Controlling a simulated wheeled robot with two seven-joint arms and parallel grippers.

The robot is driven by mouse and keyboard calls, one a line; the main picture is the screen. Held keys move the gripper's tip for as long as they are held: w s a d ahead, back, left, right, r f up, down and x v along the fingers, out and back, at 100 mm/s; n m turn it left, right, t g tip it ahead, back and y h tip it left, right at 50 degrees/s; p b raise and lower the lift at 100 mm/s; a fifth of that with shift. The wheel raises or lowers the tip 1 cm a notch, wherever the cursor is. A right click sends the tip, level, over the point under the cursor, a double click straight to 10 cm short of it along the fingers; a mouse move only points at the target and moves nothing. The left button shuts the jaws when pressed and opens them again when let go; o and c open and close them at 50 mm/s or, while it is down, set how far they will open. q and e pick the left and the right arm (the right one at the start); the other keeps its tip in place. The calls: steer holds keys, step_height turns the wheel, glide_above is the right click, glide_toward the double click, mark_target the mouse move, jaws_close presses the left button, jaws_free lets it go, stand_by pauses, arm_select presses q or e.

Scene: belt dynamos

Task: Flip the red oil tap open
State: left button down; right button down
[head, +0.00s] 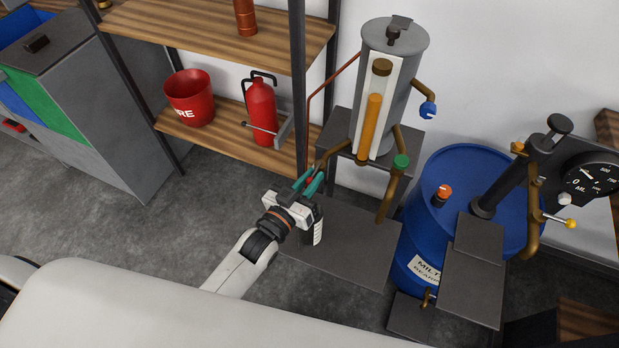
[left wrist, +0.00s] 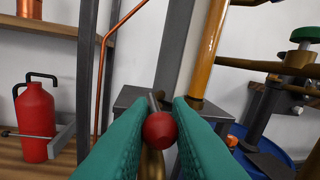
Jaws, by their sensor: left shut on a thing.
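The red oil tap (head: 309,181) is at the end of a brass pipe (head: 328,154) that comes out low on the left of a grey cylinder (head: 393,75). In the left wrist view its round red knob (left wrist: 159,131) sits between two teal fingers, with a short grey lever (left wrist: 153,103) behind it. My left gripper (head: 308,183) is shut on the red tap; the fingers hide part of it. A dark container with a white scale (head: 317,232) stands just below the gripper, partly hidden by it. My right gripper is not in view.
A blue drum (head: 460,165) stands to the right. A wooden shelf (head: 205,135) at left holds a red bucket (head: 190,97) and an extinguisher (head: 261,112).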

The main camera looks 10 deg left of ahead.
arm_select(q)
steer(key=c, duration=1.3)
jaws_free()
steer(key=shift+c, duration=0.2)
steer(key=b+v, duration=0.1)
steer(key=v, duration=1.1)
steer(key=s+a+f+g+y, duration=0.2)
steer(key=s+f+g, duration=0.1)
steer(key=f, duration=1)
steer(key=s+a+f+g+y, duration=0.1)
steer(key=s+a+f+g, duration=0.2)
steer(key=f, duration=1.1)
steer(key=s+a+f+g+y, duration=0.1)
steer(key=s+a+f+g, duration=0.1)
steer(key=s+f+g, duration=0.3)
steer(key=s+a+f+g+y, duration=0.1)
steer(key=s+f+g, duration=0.4)
steer(key=s+f, duration=0.8)
steer(key=s, duration=0.4)
steer(key=shift+s+a+m+y, duration=0.3)
steer(key=shift+a+m+y, duration=0.05)
steer(key=shift+m+y, duration=0.05)
